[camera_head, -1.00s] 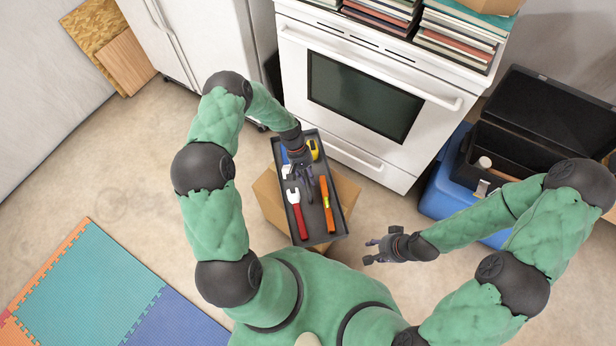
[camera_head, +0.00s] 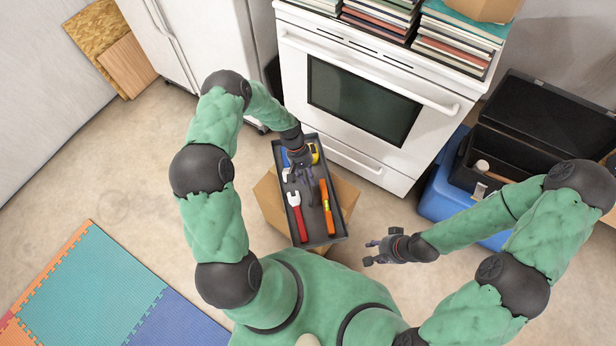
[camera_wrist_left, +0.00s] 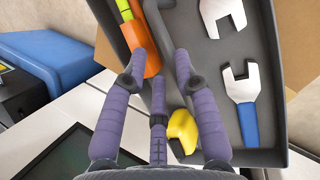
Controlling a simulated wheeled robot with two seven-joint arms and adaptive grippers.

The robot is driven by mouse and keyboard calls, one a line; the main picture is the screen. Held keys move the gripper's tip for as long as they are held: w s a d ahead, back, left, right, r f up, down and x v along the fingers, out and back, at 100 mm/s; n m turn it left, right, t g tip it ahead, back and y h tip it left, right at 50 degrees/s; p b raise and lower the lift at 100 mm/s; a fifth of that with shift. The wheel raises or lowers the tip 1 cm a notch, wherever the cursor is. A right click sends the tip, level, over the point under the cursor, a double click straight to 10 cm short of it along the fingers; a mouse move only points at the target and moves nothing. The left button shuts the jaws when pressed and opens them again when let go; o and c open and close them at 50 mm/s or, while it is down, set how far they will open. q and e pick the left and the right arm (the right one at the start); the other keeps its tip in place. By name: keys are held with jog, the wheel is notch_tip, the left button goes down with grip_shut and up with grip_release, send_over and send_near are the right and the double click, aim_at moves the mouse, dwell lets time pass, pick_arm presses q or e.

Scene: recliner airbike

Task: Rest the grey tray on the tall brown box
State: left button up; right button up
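The grey tray (camera_head: 342,224) lies on top of the tall brown box (camera_head: 269,198), whose brown top shows on both sides of it. The tray also shows in the left wrist view (camera_wrist_left: 268,95). It holds a red wrench, an orange level, a blue-handled wrench and a yellow tape measure. My left gripper (camera_head: 297,178) is over the far half of the tray. In the left wrist view its fingers (camera_wrist_left: 157,75) are spread, with a gap between them, across the tray's side; contact cannot be told. My right gripper (camera_head: 372,250) is open and empty, right of the tray.
A white stove (camera_head: 345,150) stands just behind the box, with books (camera_head: 455,45) on top. A blue bin (camera_head: 436,195) with an open black case (camera_head: 510,150) stands at the right. Foam mats (camera_head: 90,290) lie at the lower left. Floor left of the box is clear.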

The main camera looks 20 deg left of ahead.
pick_arm(q)
jog(key=shift+r, duration=0.1)
jog(key=o, duration=0.5)
jog(key=shift+o, duration=0.2)
jog(key=shift+s, duration=0.1)
jog(key=v, duration=1.2)
jog(key=s+d+f+m+t, duration=0.1)
jog(key=s+d+f+m, duration=0.1)
jog(key=s+d, duration=0.6)
jog(key=s+d+f+m+t+p, duration=0.1)
jog(key=s+d+f+m, duration=0.1)
jog(key=s+d, duration=0.5)
jog(key=s+f, duration=0.1)
jog(key=s, duration=0.2)
jog(key=shift+s+d+f+m+t, duration=0.3)
jog(key=shift+d, duration=0.1)
